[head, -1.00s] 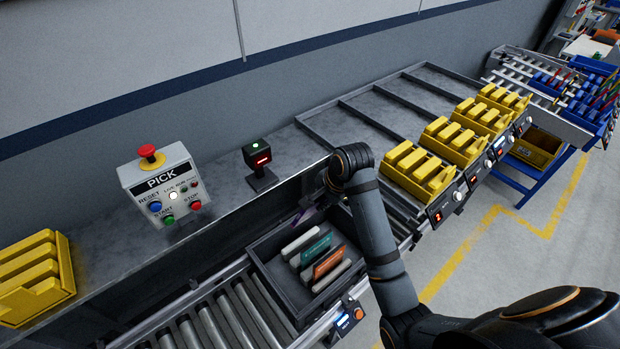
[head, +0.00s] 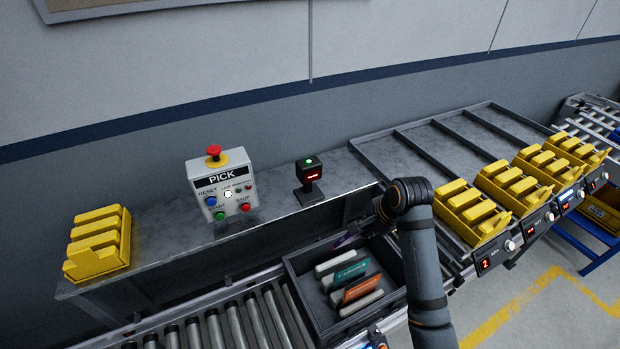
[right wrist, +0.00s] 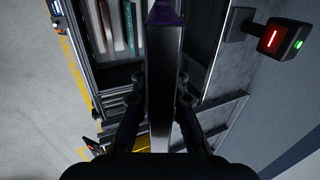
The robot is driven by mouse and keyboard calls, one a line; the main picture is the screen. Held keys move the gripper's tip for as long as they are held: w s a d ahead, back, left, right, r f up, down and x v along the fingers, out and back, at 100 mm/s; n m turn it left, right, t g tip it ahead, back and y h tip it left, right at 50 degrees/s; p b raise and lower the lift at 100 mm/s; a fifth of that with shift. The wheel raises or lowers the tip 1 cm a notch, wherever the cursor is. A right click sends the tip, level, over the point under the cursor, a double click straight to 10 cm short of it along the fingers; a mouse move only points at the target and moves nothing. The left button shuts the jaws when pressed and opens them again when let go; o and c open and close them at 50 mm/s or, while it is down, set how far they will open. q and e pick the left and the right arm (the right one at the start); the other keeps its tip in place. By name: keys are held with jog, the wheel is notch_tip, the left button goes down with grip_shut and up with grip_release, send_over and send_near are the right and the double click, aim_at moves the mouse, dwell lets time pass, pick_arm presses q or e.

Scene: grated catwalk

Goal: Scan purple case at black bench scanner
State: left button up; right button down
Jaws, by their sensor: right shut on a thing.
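The black bench scanner (head: 309,172) stands on the grey bench ledge, with a red lit display and a green light on top. It also shows at the upper right of the right wrist view (right wrist: 272,40). My right gripper (right wrist: 160,78) is shut on the purple case (right wrist: 164,14), which looks mostly dark in the right wrist view with a purple far end. The case is apart from the scanner, to its side. In the head view my right arm hides most of the gripper, and only a small purple bit shows near the tote. My left gripper is not in view.
A dark tote (head: 318,311) holds several upright cases, white, teal and orange, on the roller conveyor (head: 225,325). A PICK control box (head: 222,190) stands left of the scanner. Yellow bins (head: 98,243) stand at the left end and along the right. The ledge around the scanner is clear.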

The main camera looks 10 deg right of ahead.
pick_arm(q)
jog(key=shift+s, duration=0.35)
pick_arm(e)
jog(key=s, duration=0.1)
jog(key=s+d, duration=0.1)
jog(key=s, duration=0.1)
jog(key=s+d, duration=0.1)
jog(key=s, duration=0.1)
jog(key=shift+s, duration=0.1)
